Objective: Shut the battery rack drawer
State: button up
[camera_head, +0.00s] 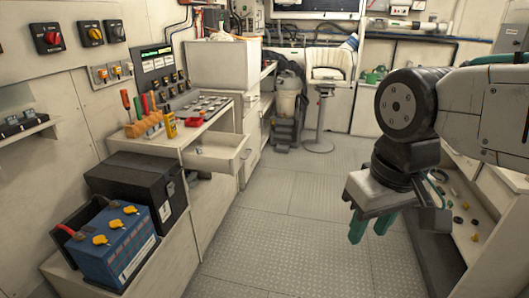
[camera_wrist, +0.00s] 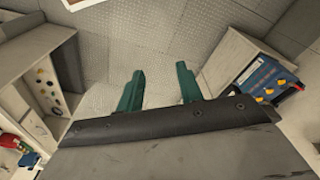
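A pale drawer (camera_head: 222,152) stands pulled out from the white cabinet under the workbench, at left centre of the head view. A small dark handle shows on its front. The blue battery (camera_head: 112,240) with yellow caps and a black box (camera_head: 140,187) sit on a low white bench in front of it. My gripper (camera_head: 370,238) hangs over the floor at the right, well apart from the drawer. Its green fingers are spread and empty, also in the wrist view (camera_wrist: 158,70). The blue battery is at the right of the wrist view (camera_wrist: 265,77). I cannot tell whether the drawer shows there.
A white stool (camera_head: 320,90) stands at the back. The metal floor (camera_head: 300,225) between drawer and gripper is clear. An open shelf (camera_wrist: 45,90) with small items is at left in the wrist view.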

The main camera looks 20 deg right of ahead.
aim_at(223, 153)
jog(key=i, duration=0.95)
jog(key=z, duration=0.2)
jog(key=k, duration=0.4)
jog(key=u, duration=1)
jog(key=i, duration=0.65)
jog(key=z, duration=0.45)
jog(key=i, duration=0.7)
jog(key=z, duration=0.8)
